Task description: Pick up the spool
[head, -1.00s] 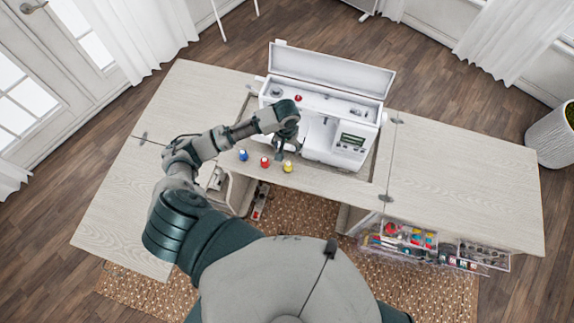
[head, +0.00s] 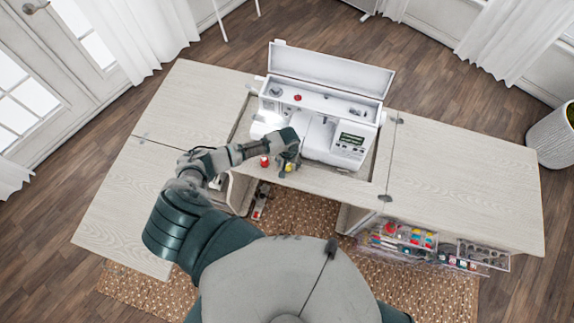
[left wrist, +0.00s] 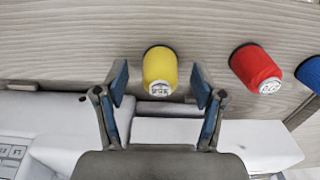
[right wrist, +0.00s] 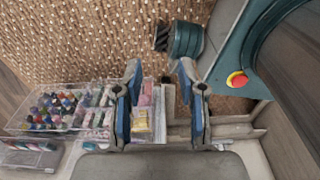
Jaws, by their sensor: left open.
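A yellow spool (left wrist: 159,70) stands on the pale wooden tabletop and lies between the open fingers of my left gripper (left wrist: 159,90) in the left wrist view. Clear gaps show on both sides of it. In the head view the yellow spool (head: 289,167) is partly hidden by my left gripper (head: 287,172). A red spool (head: 264,161) stands to its left; in the left wrist view it (left wrist: 256,68) is at the right, with a blue spool (left wrist: 310,72) at the edge. The blue spool is hidden by my arm in the head view. My right gripper (right wrist: 159,95) is open and empty.
A white sewing machine (head: 338,142) with a raised lid stands just behind the spools. A red spool (head: 298,97) sits on its top. An open clear drawer (head: 405,240) of threads hangs below the right table half. The right tabletop (head: 460,180) is clear.

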